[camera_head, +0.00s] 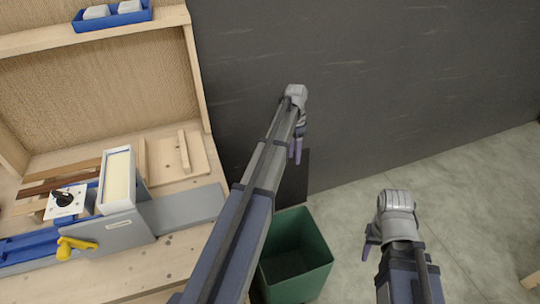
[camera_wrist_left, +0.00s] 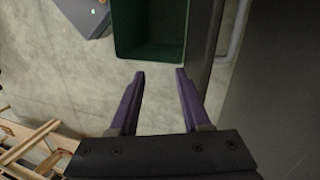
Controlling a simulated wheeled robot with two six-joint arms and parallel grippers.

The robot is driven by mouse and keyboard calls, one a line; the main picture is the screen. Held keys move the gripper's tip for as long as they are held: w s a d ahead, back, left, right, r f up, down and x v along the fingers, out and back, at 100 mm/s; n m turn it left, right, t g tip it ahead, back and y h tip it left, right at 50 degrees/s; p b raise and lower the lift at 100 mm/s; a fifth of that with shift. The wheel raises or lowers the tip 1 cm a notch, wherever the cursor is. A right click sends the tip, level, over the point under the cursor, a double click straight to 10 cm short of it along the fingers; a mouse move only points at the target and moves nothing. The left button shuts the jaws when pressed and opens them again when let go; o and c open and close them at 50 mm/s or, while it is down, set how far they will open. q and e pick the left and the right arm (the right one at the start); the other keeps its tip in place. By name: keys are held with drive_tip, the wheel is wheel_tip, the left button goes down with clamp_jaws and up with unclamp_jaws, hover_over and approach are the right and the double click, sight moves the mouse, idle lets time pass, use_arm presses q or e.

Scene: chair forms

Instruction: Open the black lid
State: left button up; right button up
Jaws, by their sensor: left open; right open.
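The black lid (camera_head: 293,180) stands raised at the back of the green bin (camera_head: 296,262), against the dark wall and partly hidden by my left arm. The bin's inside shows from above. In the left wrist view the bin (camera_wrist_left: 150,45) is open, with the dark lid (camera_wrist_left: 201,45) edge-on along its right side. My left gripper (camera_head: 295,155) is open and empty, above and beside the lid in the head view; its fingers (camera_wrist_left: 160,74) point toward the bin. My right gripper (camera_head: 369,246) is open and empty, to the right of the bin.
A wooden workbench (camera_head: 180,260) with a grey and blue machine, a yellow handle (camera_head: 75,247) and wood strips stands at the left. A blue tray (camera_head: 112,16) sits on the shelf above. The dark wall (camera_head: 380,90) is behind. Floor at the right (camera_head: 480,215) is mostly clear.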

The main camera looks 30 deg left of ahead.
use_arm(q)
drive_tip(key=w+a+m+h, duration=0.1)
drive_tip(key=w+a, duration=0.3)
drive_tip(key=a, duration=0.9)
drive_tip(key=shift+a+f+b, duration=0.15)
drive_tip(key=shift+a+b, duration=0.1)
drive_tip(key=shift+b, duration=0.05)
drive_tip(key=shift+s+f, duration=0.1)
drive_tip(key=b+x, duration=0.7)
drive_tip(key=shift+d+f, duration=0.2)
drive_tip(key=shift+f, duration=0.05)
clamp_jaws()
